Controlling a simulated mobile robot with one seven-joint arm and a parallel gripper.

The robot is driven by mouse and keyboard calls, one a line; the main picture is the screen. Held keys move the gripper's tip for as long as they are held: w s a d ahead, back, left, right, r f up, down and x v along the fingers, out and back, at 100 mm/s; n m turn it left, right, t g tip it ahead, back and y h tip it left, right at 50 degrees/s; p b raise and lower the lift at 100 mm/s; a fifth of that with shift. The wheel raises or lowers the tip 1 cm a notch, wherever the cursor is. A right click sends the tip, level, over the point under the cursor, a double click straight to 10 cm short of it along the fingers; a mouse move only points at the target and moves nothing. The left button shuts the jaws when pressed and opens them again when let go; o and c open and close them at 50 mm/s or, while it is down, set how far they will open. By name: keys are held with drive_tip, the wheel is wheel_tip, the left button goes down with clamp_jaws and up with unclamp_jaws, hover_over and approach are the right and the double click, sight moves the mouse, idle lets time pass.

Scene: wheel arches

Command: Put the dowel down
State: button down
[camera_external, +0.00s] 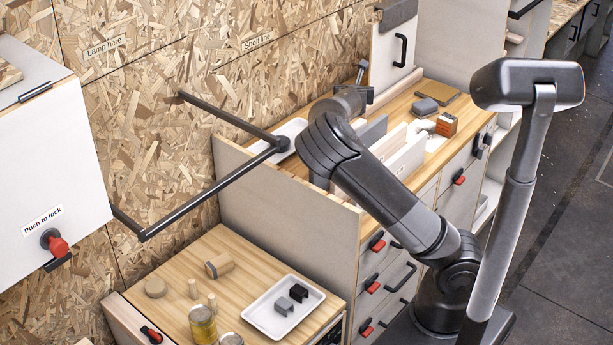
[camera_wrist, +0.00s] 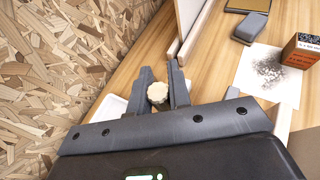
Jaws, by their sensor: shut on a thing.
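My gripper (camera_wrist: 162,90) is shut on the dowel (camera_wrist: 157,93) in the wrist view. The dowel's pale round end shows between the two dark fingers; the rest of it is hidden. Behind it lies the wooden top of the raised workbench (camera_wrist: 222,67). I cannot tell whether the dowel touches the wood. In the external view my gripper (camera_external: 352,98) is over the back of that bench, near the chipboard wall, and the dowel cannot be made out there.
A white tray (camera_external: 291,129) lies near the wall, and upright pale panels (camera_external: 402,150) stand close by. A grey block (camera_external: 427,107), an orange-and-dark block (camera_external: 446,125) and a dusty white sheet (camera_wrist: 262,82) lie to the right. A black rail (camera_external: 205,193) projects from the wall.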

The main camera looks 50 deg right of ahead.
drive_tip(key=s+d+f+m+g+h, duration=0.1)
drive_tip(key=s+d+m+g, duration=0.5)
drive_tip(key=d, duration=0.5)
drive_tip(key=s+d+f+m+g+h, duration=0.1)
drive_tip(key=s+d+m+g, duration=0.15)
drive_tip(key=s+d, duration=0.6)
drive_tip(key=shift+g, duration=0.45)
drive_tip(key=w+f, duration=0.2)
drive_tip(key=w, duration=0.2)
drive_tip(key=w+a+f, duration=0.1)
drive_tip(key=w+f, duration=0.2)
drive_tip(key=w, duration=0.1)
drive_tip(key=w+f, duration=0.2)
drive_tip(key=w, duration=0.2)
drive_tip(key=shift+w+a+f, duration=0.2)
drive_tip(key=shift+a+f, duration=0.05)
drive_tip(key=shift+a, duration=0.05)
drive_tip(key=shift+f, duration=1.95)
drive_tip(key=shift+f, duration=0.15)
drive_tip(key=c, duration=1.3)
unclamp_jaws()
drive_tip(key=shift+c, duration=0.2)
